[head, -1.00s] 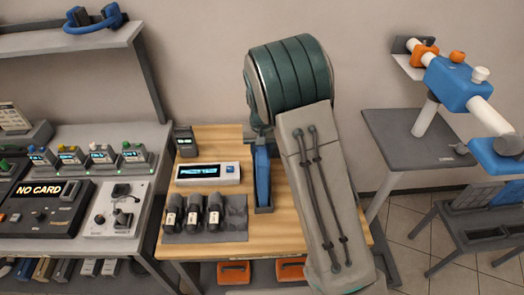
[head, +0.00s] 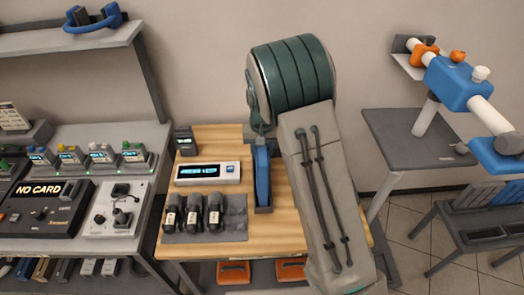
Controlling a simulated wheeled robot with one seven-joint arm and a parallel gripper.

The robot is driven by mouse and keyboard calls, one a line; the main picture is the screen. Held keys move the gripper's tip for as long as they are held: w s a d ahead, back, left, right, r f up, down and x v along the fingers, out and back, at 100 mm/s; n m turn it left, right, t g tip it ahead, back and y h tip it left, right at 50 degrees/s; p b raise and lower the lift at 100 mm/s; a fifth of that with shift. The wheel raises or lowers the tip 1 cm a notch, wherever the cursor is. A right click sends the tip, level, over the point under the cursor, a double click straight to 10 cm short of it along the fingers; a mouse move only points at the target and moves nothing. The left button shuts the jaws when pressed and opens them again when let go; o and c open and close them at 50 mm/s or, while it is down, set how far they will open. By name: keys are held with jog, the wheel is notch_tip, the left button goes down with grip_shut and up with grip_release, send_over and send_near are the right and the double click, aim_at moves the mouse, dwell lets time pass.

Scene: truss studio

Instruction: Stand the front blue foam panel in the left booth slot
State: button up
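My gripper is out of view, and my arm covers part of the table.
The wooden table (head: 280,228) holds a display box (head: 207,173) and several black cylinders (head: 193,213) on a grey mat. A control desk (head: 118,212) stands left. A grey table (head: 418,150) with a blue and white device (head: 462,83) stands right.

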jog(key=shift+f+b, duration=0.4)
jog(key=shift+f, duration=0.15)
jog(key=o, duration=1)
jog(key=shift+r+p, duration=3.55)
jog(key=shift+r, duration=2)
